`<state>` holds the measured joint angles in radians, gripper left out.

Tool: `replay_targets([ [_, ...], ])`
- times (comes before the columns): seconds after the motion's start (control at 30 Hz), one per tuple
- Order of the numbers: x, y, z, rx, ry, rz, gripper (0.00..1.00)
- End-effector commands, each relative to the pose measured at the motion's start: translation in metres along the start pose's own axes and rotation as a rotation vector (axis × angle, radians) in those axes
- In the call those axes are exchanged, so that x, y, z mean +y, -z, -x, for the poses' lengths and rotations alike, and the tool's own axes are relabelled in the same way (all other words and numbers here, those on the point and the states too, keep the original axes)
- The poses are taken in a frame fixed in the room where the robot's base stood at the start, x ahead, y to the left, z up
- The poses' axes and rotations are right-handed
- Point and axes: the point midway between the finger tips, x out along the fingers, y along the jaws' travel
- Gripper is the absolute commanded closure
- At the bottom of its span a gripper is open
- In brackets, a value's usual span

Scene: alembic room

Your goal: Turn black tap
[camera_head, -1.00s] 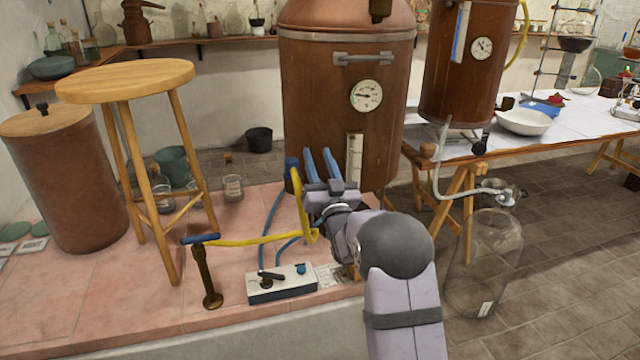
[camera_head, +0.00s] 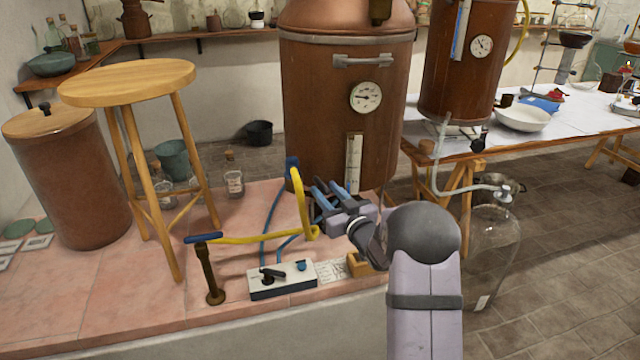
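Two black handles could be the black tap, and I cannot tell which is meant. One is a black lever (camera_head: 271,274) on the white control box (camera_head: 282,280) on the pink tiled platform. The other is a black-handled tap (camera_head: 479,144) below the right copper vessel (camera_head: 461,70). My gripper (camera_head: 318,187) has blue-lined fingers that look apart, with nothing seen between them. It is in front of the base of the large copper still (camera_head: 348,85), right of the yellow hose, up and right of the control box. It appears clear of both handles.
A yellow hose (camera_head: 250,238) runs from a blue-handled brass valve (camera_head: 207,268) past my gripper's left side. Blue hoses (camera_head: 270,222) rise behind the box. A wooden stool (camera_head: 128,82) stands at left. A large glass jar (camera_head: 488,255) stands right of my arm.

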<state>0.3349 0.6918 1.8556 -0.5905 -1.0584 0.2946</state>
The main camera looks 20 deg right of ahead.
Motion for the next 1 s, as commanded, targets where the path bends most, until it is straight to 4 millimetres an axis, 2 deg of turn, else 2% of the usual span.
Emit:
replay_targets([
  [0.1,0.0,0.0,-0.015,0.0,0.0,0.0,0.68],
  [0.33,0.0,0.0,-0.036,0.0,0.0,-0.001,0.68],
  [0.77,0.0,0.0,-0.043,0.001,-0.001,-0.001,0.68],
  [0.87,0.0,0.0,-0.043,0.001,-0.001,-0.001,0.87],
  [0.9,0.0,0.0,-0.043,0.001,-0.001,-0.001,0.96],
  [0.93,0.0,0.0,-0.043,0.001,-0.001,-0.001,1.0],
  [1.0,0.0,0.0,-0.043,0.001,-0.001,-0.001,1.0],
])
